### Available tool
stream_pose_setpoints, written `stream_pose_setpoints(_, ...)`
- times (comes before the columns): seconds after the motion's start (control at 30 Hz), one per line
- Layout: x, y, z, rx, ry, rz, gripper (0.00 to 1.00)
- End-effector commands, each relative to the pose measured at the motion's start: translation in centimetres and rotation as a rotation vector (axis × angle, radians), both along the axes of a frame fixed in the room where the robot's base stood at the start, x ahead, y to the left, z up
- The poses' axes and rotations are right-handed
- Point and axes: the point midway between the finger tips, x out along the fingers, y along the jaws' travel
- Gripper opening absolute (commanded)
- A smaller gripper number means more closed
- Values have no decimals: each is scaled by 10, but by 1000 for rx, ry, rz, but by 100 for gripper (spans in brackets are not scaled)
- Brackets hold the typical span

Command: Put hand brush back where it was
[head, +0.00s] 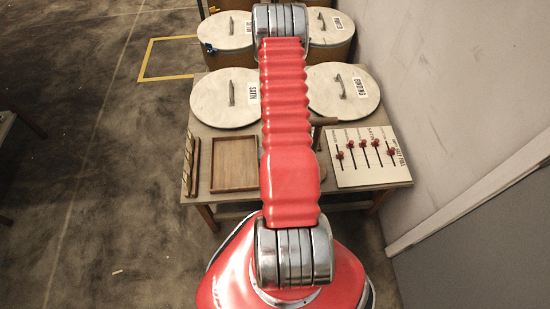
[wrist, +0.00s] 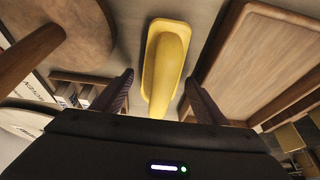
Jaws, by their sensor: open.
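A yellow elongated object (wrist: 166,62) with a rounded raised back, which looks like the hand brush, lies on the table in the wrist view. It lies beside the wooden tray, with its near end between the fingers of my gripper (wrist: 159,78). The fingers are apart and my gripper holds nothing. I cannot tell how high the fingers are above the table. In the head view my red arm hides both the brush and the gripper.
The wooden tray (head: 234,187) is right of the brush in the wrist view; a round wooden piece with a handle (wrist: 75,40) is left of it. A panel with red knobs (head: 362,157) is at the table's right. Large round lids (head: 345,92) stand behind.

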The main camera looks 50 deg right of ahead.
Motion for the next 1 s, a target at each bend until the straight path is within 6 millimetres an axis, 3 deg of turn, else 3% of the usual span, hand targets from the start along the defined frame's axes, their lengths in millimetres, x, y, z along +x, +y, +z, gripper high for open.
stream_pose_setpoints(0.7,-21,22,74,-1,-1,0,66)
stream_pose_setpoints(1.0,-27,28,96,0,0,0,66)
